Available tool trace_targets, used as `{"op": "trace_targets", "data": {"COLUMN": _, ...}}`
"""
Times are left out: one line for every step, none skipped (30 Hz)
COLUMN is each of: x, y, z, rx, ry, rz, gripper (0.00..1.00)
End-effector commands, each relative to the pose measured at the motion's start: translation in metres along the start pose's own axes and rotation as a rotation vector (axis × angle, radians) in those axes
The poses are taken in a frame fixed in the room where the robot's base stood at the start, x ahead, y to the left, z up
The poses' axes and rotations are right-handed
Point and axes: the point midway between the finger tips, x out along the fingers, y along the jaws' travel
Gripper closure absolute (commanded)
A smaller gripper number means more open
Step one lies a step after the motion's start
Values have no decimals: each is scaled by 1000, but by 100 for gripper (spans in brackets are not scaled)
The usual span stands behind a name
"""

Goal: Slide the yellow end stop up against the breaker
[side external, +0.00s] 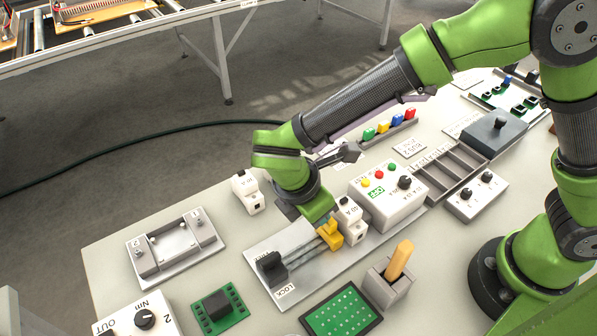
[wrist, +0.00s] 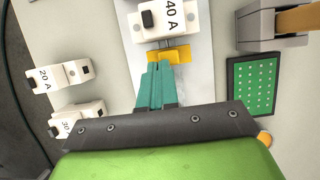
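The yellow end stop (side external: 331,234) sits on the metal rail on a grey plate (side external: 300,287). It also shows in the wrist view (wrist: 178,54), right beside the white breaker marked 40 A (wrist: 168,18). That breaker (side external: 352,222) stands on the same rail in the side view. I cannot tell whether end stop and breaker touch or a thin gap remains. My gripper (wrist: 158,66) has its two teal fingers together, with the tips at the end stop's side away from the breaker. Nothing shows between the fingers. In the side view the fingertips are mostly hidden behind the end stop.
A black block (side external: 271,268) stands at the rail's other end, near the LOCK label. A control box with buttons (side external: 388,193) is past the breaker. Loose breakers (wrist: 62,77) lie left in the wrist view. A green board (side external: 341,312) and wooden-handled holder (side external: 390,283) stand in front.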

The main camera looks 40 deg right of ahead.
Motion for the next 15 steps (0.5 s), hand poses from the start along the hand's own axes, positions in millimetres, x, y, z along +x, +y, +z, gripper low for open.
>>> {"op": "trace_targets", "data": {"x": 0, "y": -2, "z": -1, "rx": -2, "ry": -1, "rz": -5, "gripper": 100}}
{"op": "trace_targets", "data": {"x": -2, "y": -2, "z": -1, "rx": -2, "ry": -1, "rz": -4, "gripper": 100}}
{"op": "trace_targets", "data": {"x": -5, "y": -1, "z": -1, "rx": -3, "ry": 0, "rz": -2, "gripper": 100}}
{"op": "trace_targets", "data": {"x": -9, "y": -1, "z": -1, "rx": -3, "ry": 1, "rz": -1, "gripper": 100}}
{"op": "trace_targets", "data": {"x": -13, "y": -1, "z": -1, "rx": -2, "ry": 1, "rz": -1, "gripper": 100}}
{"op": "trace_targets", "data": {"x": -20, "y": -1, "z": -1, "rx": -1, "ry": 3, "rz": 0, "gripper": 100}}
{"op": "trace_targets", "data": {"x": -26, "y": -1, "z": -1, "rx": -1, "ry": 4, "rz": 1, "gripper": 100}}
{"op": "trace_targets", "data": {"x": -32, "y": -1, "z": -1, "rx": -1, "ry": 3, "rz": 0, "gripper": 100}}
{"op": "trace_targets", "data": {"x": -40, "y": 0, "z": -1, "rx": 0, "ry": 3, "rz": 2, "gripper": 100}}
{"op": "trace_targets", "data": {"x": -46, "y": 0, "z": -1, "rx": -1, "ry": 3, "rz": 2, "gripper": 100}}
{"op": "trace_targets", "data": {"x": -53, "y": 0, "z": -1, "rx": 0, "ry": 5, "rz": 2, "gripper": 100}}
{"op": "trace_targets", "data": {"x": -60, "y": 0, "z": -1, "rx": 0, "ry": 4, "rz": 2, "gripper": 100}}
{"op": "trace_targets", "data": {"x": -66, "y": 0, "z": -1, "rx": -1, "ry": 4, "rz": 3, "gripper": 100}}
{"op": "trace_targets", "data": {"x": -71, "y": 0, "z": -1, "rx": 0, "ry": 3, "rz": 2, "gripper": 100}}
{"op": "trace_targets", "data": {"x": -78, "y": 0, "z": -1, "rx": 0, "ry": 4, "rz": 2, "gripper": 100}}
